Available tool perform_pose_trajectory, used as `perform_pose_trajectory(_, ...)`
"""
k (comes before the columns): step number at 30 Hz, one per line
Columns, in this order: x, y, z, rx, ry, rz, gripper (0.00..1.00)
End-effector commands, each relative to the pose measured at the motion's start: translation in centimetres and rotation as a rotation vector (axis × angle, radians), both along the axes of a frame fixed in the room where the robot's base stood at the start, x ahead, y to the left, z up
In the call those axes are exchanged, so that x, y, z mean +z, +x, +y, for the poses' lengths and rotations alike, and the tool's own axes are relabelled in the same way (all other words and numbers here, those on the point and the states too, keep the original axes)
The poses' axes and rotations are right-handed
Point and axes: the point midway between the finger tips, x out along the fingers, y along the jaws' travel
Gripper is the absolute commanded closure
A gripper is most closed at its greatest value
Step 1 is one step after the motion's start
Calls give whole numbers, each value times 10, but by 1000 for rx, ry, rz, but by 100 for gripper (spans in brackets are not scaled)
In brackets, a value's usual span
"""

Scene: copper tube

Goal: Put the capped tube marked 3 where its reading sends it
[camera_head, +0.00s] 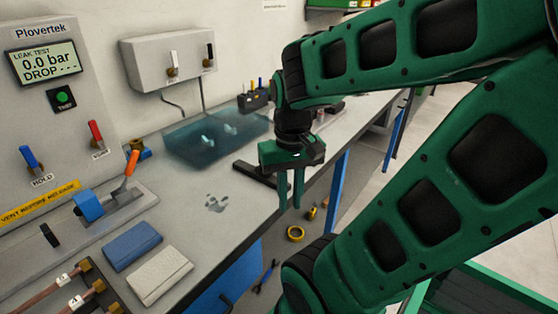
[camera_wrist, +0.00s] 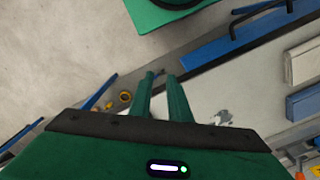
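Several copper tubes with brass ends and white tags lie in a dark holder at the lower left of the head view, including an upper tube (camera_head: 42,293) and a lower tube (camera_head: 66,310). Their tag marks are too small to read surely, so I cannot tell which is tube 3. The leak tester display (camera_head: 43,62) reads 0.0 bar, with dashes after DROP. My gripper (camera_head: 290,204) hangs near the bench's front edge, pointing down, well right of the tubes. In the wrist view, my gripper (camera_wrist: 160,76) has its fingers slightly apart with nothing between them.
A blue folded cloth (camera_head: 132,246) and a pale one (camera_head: 160,275) lie beside the tubes. Behind them is a blue clamp (camera_head: 89,205) with an orange lever (camera_head: 132,162). A translucent blue tank (camera_head: 180,152) stands at the back. Wet marks (camera_head: 216,202) spot the mid-bench.

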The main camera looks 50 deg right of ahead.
Motion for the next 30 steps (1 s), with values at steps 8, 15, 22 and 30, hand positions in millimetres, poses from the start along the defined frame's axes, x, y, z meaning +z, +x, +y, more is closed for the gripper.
perform_pose_trajectory(8,12,12,1,-79,40,-35,83)
perform_pose_trajectory(15,25,61,-25,-259,148,-91,83)
perform_pose_trajectory(22,37,93,-67,-430,271,-149,83)
perform_pose_trajectory(30,51,103,-130,-620,436,-226,83)
